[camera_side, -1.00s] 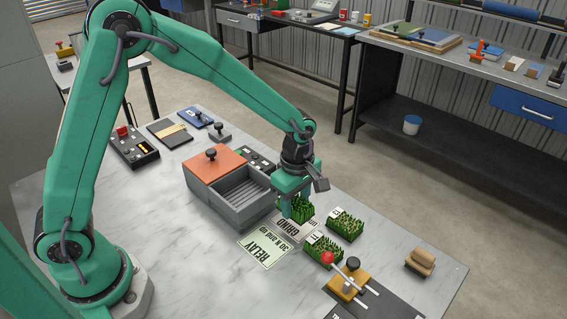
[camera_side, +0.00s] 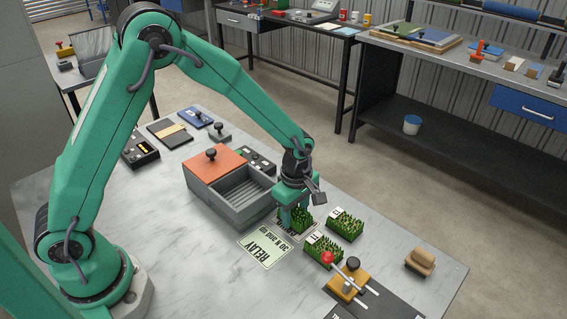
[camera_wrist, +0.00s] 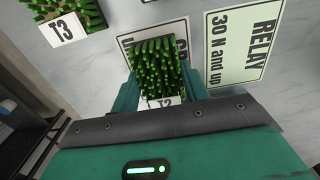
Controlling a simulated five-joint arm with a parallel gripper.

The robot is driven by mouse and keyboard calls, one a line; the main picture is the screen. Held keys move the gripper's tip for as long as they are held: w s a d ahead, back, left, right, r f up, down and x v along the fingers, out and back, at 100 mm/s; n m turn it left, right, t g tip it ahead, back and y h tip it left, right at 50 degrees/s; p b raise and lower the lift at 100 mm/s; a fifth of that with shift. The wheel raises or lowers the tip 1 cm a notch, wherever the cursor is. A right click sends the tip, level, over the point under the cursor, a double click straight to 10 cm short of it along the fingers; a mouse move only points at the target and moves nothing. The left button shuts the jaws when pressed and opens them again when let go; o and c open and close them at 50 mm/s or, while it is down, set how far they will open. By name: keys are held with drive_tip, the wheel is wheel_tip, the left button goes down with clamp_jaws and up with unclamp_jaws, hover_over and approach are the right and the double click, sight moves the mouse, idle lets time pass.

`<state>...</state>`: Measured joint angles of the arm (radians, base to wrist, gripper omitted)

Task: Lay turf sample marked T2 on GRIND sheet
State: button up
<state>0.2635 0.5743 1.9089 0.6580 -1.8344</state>
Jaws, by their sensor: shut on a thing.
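My gripper (camera_side: 293,217) is shut on the T2 turf sample (camera_side: 301,220), a green grassy block with a white label. In the wrist view the T2 turf (camera_wrist: 157,68) sits between my jaws, its label partly hidden by my gripper. The GRIND sheet (camera_wrist: 126,41) lies under it, mostly covered; in the side view only a bit of the sheet (camera_side: 284,237) shows. The turf is over the sheet, at or just above its surface; I cannot tell if it touches.
The T3 turf (camera_wrist: 76,14) and another turf sample (camera_side: 325,252) lie to the right of the sheet in the side view. The RELAY sheet (camera_side: 262,250) is beside GRIND. A grey box with an orange lid (camera_side: 216,166) stands close behind my gripper. A yellow fixture with a red knob (camera_side: 347,283) is in front.

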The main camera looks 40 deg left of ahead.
sight(295, 211)
drive_tip(key=shift+f, duration=0.1)
drive_tip(key=o, duration=1.1)
wheel_tip(295, 211, up, 12)
drive_tip(key=shift+r, duration=0.15)
idle(0.6)
